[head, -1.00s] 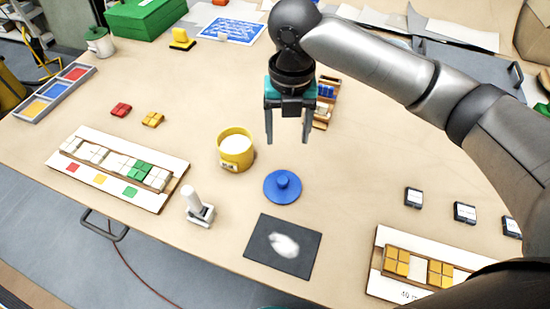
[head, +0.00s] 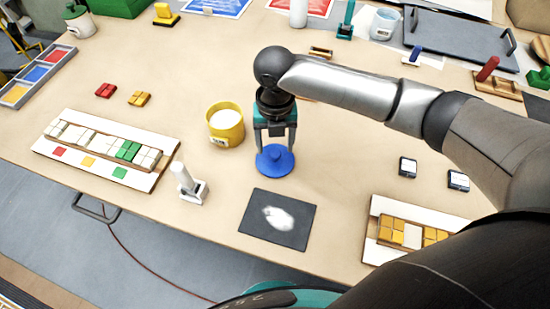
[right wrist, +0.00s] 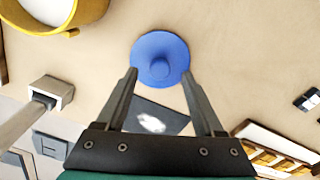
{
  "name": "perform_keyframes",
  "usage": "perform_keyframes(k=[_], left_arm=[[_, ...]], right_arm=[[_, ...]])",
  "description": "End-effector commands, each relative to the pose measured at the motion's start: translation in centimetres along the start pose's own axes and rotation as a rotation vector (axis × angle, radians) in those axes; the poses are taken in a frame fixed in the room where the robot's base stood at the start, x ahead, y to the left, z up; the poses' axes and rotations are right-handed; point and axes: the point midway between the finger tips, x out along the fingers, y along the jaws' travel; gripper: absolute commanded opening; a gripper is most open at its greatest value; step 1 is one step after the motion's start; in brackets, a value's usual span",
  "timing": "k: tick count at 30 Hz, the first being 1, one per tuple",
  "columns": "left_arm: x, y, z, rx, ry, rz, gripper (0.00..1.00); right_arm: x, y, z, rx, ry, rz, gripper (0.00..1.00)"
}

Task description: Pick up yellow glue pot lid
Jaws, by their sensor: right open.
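A round blue lid with a knob (head: 274,163) lies on the table. It also shows in the right wrist view (right wrist: 160,52). The yellow glue pot (head: 226,128) stands open just left of it, with white contents. My right gripper (head: 275,147) points down over the blue lid, fingers apart. In the right wrist view the fingertips of the right gripper (right wrist: 160,73) lie on either side of the knob, with nothing between them gripped. Whether the fingertips touch the lid I cannot tell. My left gripper is not in view.
A dark mat with a white smear (head: 290,222) lies in front of the lid. A white-handled tool (head: 191,187) stands left of the mat. Mosaic panels lie at left (head: 70,162) and right (head: 372,250). The table between pot and left panel is mostly clear.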

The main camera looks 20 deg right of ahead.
Motion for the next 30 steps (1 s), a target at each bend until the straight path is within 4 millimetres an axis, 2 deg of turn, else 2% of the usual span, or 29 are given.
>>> perform_keyframes(k=[1,4,11,30], left_arm=[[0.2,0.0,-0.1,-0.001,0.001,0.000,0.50],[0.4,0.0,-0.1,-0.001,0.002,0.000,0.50],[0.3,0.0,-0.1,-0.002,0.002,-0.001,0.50],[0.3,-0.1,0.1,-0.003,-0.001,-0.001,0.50]], right_arm=[[1.0,0.0,-0.2,0.001,0.004,-0.002,0.70],[2.2,0.0,-0.1,0.000,0.001,-0.002,0.70],[2.4,0.0,0.0,-0.001,-0.001,-0.001,0.70],[2.3,0.0,0.0,0.000,-0.001,-0.001,0.00]])
